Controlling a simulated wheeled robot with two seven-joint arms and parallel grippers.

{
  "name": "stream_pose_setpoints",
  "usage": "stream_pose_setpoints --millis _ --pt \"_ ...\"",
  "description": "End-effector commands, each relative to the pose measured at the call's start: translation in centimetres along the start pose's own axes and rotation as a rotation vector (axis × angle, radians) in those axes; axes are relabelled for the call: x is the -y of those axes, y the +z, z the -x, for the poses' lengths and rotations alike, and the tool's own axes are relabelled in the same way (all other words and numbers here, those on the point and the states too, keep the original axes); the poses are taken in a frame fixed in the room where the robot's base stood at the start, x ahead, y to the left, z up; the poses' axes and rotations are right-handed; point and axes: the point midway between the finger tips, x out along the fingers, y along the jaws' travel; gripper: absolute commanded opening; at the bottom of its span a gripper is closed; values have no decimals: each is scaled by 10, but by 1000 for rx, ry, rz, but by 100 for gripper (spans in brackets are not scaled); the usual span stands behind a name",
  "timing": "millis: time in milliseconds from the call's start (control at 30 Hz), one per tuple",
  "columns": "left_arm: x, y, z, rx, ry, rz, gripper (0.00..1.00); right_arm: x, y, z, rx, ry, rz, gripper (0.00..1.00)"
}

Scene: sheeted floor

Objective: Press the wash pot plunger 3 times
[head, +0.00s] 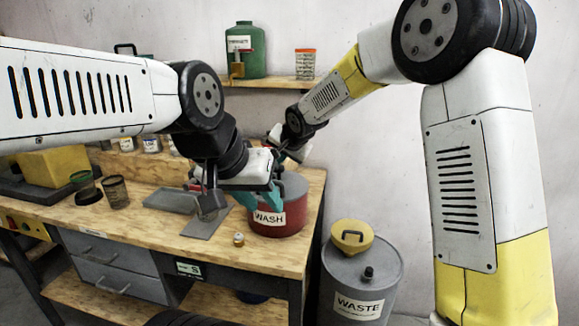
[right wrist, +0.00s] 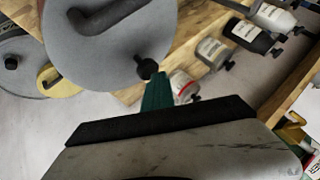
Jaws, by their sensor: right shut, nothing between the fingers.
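The red wash pot (head: 280,219) with a grey lid and a WASH label stands at the right end of the bench in the head view. My left gripper (head: 259,197) is in front of it, its teal fingers apart and pointing down, with nothing seen between them. My right gripper (head: 277,164) is above the pot, largely hidden behind the left one. In the right wrist view the right gripper's teal fingers (right wrist: 157,96) are shut and empty, close to a black knob (right wrist: 147,68) at the edge of the grey lid (right wrist: 105,45). I cannot tell whether they touch. The plunger is hidden in the head view.
A grey WASTE drum (head: 362,281) with a yellow funnel (head: 351,236) stands right of the bench. A small brass-coloured item (head: 238,240), a grey plate (head: 205,223) and mesh cups (head: 116,193) are on the bench. A green canister (head: 246,52) stands on the shelf.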

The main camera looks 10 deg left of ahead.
Motion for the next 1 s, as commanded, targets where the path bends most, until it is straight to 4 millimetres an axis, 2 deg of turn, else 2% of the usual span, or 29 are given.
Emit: stream_pose_setpoints --millis 200,600,1000 --pt "0 0 0 0 0 0 36 6 -6 9 -1 0 0 0" --pt "0 0 0 0 0 0 36 9 -9 12 -1 -1 0 0" --pt "0 0 0 0 0 0 36 28 -29 39 -2 -1 0 0"
